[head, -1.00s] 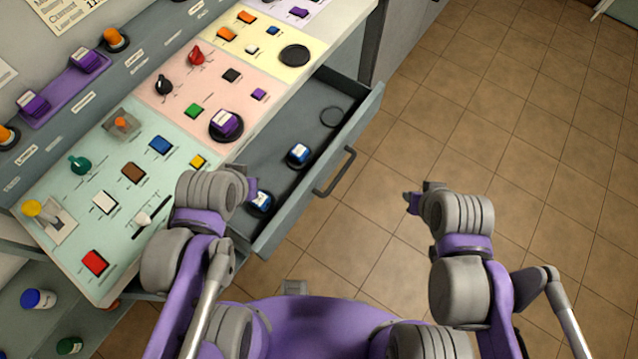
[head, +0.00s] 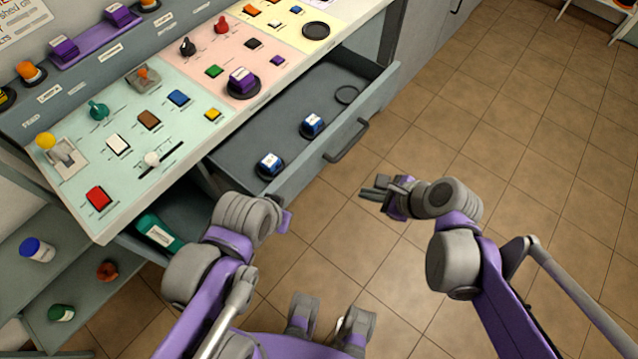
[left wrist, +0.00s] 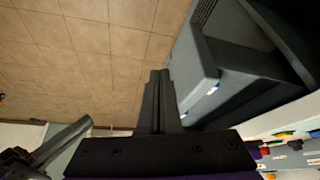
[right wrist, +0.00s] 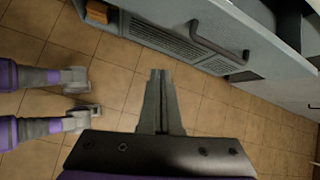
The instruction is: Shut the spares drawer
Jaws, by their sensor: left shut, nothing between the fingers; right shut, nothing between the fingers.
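The spares drawer stands open under the bench, its grey front (head: 300,180) pulled out toward me, with a dark bar handle (head: 347,141) on it. Inside are two blue-and-white blocks (head: 270,163) (head: 313,124) on dark round bases and an empty dark ring (head: 347,94). My right gripper (head: 371,189) is shut and empty, out in front of the drawer front and apart from the handle. The handle also shows in the right wrist view (right wrist: 217,42), beyond the shut fingers (right wrist: 157,78). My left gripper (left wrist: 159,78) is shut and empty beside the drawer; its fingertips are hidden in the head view.
The bench top (head: 130,195) carries coloured buttons, knobs and a purple block on a round base (head: 242,82). The tiled floor to the right (head: 500,130) is clear.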

